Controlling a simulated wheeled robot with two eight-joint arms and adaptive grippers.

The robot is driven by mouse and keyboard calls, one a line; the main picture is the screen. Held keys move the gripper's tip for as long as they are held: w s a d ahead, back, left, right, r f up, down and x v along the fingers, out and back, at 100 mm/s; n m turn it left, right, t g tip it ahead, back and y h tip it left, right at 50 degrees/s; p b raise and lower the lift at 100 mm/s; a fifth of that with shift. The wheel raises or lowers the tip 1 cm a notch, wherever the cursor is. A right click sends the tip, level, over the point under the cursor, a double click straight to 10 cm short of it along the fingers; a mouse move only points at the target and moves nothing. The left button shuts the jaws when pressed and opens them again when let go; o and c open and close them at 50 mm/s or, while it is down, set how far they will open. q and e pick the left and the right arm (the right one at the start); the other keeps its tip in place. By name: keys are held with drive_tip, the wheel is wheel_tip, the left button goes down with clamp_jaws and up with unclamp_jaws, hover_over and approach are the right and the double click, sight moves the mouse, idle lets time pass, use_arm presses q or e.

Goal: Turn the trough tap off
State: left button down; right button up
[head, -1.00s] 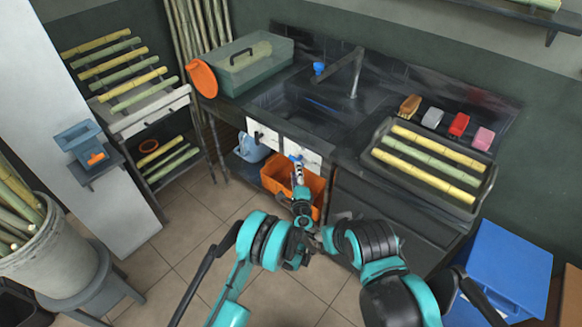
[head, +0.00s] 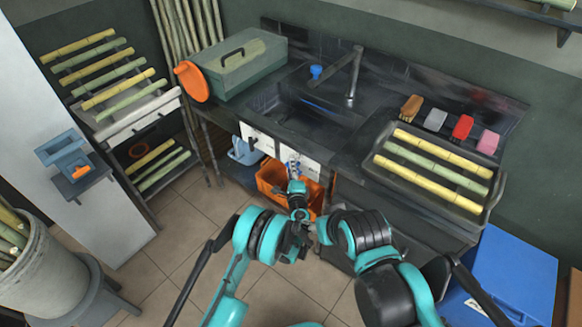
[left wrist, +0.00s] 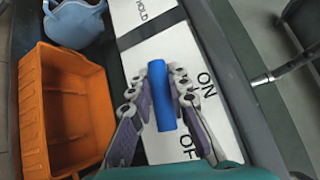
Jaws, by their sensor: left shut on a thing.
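A blue tap handle (left wrist: 161,95) stands out from a white panel (left wrist: 222,112) marked ON and OFF, seen in the left wrist view. My left gripper (left wrist: 160,100) is shut on the handle, with a finger on either side of it. In the head view my left gripper (head: 294,170) is at the white panel (head: 301,161) on the counter front, above the orange crate. The handle's base is hidden, and I cannot tell which mark it points to.
An orange crate (head: 262,180) sits low below the panel, with a light blue jug (head: 246,152) to its left. The black counter holds a sink with a faucet (head: 353,78) and a blue knob (head: 316,71). A tray of cane (head: 383,177) lies on the right.

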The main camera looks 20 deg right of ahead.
use_arm(q)
drive_tip(key=shift+n+g, duration=0.7)
drive_tip(key=c, duration=1.4)
unclamp_jaws()
drive_tip(key=shift+f, duration=0.1)
drive_tip(key=shift+c, duration=0.2)
drive_tip(key=v, duration=0.7)
drive_tip(key=shift+s, duration=0.25)
drive_tip(key=shift+a, duration=0.1)
